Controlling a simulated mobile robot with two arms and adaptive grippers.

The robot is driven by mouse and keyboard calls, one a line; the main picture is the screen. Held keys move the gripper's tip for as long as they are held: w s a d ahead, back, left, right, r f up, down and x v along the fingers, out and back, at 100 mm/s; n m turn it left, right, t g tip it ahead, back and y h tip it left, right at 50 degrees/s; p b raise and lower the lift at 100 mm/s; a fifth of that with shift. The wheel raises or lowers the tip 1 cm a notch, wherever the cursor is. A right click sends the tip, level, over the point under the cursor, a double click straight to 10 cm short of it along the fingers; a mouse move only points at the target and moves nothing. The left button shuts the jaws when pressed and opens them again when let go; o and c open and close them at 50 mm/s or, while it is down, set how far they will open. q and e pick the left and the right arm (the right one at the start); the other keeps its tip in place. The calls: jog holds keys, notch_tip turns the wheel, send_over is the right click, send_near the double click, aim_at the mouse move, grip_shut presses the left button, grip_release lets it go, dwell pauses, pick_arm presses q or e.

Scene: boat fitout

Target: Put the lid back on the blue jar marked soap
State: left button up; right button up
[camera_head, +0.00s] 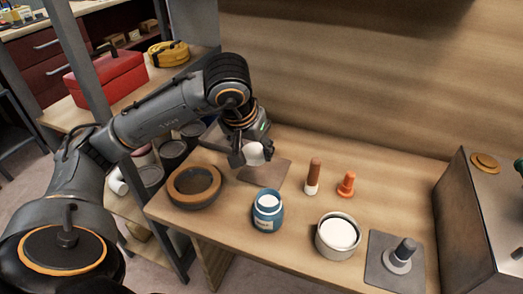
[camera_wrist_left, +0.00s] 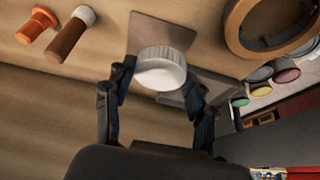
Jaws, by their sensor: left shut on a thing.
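The blue jar (camera_head: 267,212) stands upright on the wooden bench, with a pale label on its side and a whitish top surface showing inside its rim. My left gripper (camera_head: 254,154) is shut on a white ribbed lid (camera_head: 257,150) and holds it behind the jar, over a brown mat. In the left wrist view the lid (camera_wrist_left: 161,66) sits between the two fingertips of the left gripper (camera_wrist_left: 160,78). The jar does not show in the left wrist view. My right gripper is in neither view.
A brown ring-shaped bowl (camera_head: 194,186) is left of the jar. A brown-handled tool (camera_head: 313,174), an orange peg (camera_head: 347,184), a white tub (camera_head: 338,234) and a grey plate with a dark knob (camera_head: 398,262) are to its right. A metal box (camera_head: 483,220) stands far right.

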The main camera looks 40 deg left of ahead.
pick_arm(q)
jog(key=s+d+r, duration=0.1)
jog(key=s+r, duration=0.2)
jog(key=s, duration=0.4)
jog(key=shift+s+d, duration=0.25)
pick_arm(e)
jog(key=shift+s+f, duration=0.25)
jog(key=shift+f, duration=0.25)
